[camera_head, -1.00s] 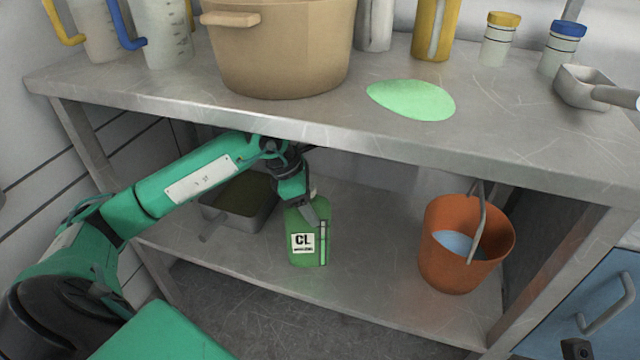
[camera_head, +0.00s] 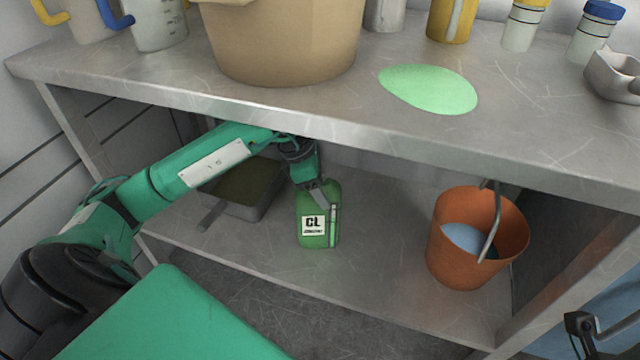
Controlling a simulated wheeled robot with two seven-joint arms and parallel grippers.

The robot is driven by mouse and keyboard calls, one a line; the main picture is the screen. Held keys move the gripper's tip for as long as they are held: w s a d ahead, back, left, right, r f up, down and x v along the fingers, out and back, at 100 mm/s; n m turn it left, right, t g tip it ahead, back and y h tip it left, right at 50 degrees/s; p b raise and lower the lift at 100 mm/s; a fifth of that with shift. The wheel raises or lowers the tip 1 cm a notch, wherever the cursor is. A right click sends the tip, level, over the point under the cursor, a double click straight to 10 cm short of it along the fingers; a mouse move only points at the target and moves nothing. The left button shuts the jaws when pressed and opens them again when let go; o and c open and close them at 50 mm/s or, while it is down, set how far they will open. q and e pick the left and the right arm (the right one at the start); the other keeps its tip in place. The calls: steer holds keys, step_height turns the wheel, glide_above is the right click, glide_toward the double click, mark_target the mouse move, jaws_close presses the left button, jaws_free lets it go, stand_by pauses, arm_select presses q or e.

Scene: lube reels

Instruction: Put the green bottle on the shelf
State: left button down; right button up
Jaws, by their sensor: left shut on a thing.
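The green bottle (camera_head: 318,232) with a white "CL" label is upright at the lower shelf (camera_head: 385,275) under the table. My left gripper (camera_head: 318,192) reaches in from the left under the tabletop and is shut on the bottle's top. The bottle's base appears to be over or on the shelf surface; I cannot tell whether it touches. My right gripper (camera_head: 580,330) shows only as a dark part at the lower right edge, and its jaws cannot be made out.
An orange bucket (camera_head: 465,270) stands on the shelf to the right. A grey tray (camera_head: 225,207) lies to the left behind my arm. The tabletop (camera_head: 330,110) edge is close above my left arm. A green puddle (camera_head: 430,88) lies on top.

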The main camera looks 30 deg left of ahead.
arm_select(q)
steer(key=shift+c, duration=2.2)
jaws_free()
